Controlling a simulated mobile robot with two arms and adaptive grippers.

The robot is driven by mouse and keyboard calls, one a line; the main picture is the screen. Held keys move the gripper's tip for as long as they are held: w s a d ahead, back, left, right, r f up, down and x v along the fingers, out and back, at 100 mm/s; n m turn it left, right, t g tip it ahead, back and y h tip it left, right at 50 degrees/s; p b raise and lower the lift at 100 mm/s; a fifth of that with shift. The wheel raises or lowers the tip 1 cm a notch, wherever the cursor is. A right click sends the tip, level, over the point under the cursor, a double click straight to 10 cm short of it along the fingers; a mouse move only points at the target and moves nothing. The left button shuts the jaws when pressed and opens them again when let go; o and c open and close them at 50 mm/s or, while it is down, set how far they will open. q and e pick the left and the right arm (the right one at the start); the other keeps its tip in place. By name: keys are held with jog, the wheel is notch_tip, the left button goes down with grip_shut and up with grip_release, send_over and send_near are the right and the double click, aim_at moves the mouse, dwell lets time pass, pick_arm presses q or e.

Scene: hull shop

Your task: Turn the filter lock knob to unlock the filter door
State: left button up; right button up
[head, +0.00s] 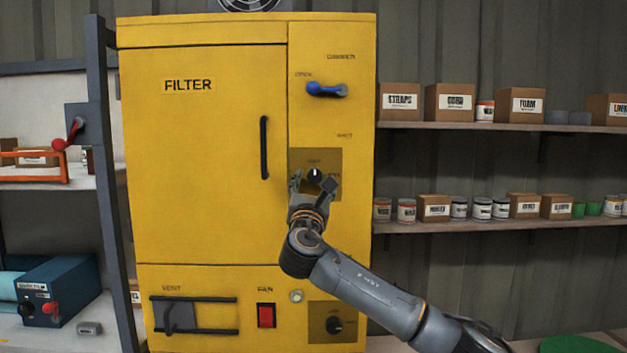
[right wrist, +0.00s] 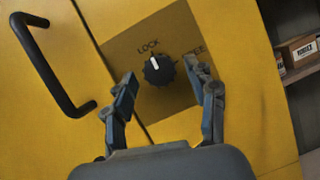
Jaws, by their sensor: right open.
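The filter lock knob (head: 314,175) is a black round knob with a white pointer line on a darker square panel of the yellow cabinet. In the right wrist view the knob (right wrist: 158,70) has its pointer toward the word LOCK; a second label is partly hidden by a finger. The filter door (head: 205,180) is shut, with a black vertical handle (head: 264,148) left of the knob. My right gripper (head: 314,184) is open in front of the knob, its fingers on either side and apart from it. My left gripper is not in view.
A blue damper lever (head: 326,90) sits above the knob. Below are a vent slide (head: 180,316), a red fan switch (head: 265,315) and another black knob (head: 334,325). Shelves with boxes (head: 451,102) and jars stand at the right. A blue box (head: 62,290) is at lower left.

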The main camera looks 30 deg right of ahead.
jog(key=shift+c, duration=0.4)
jog(key=c, duration=1.1)
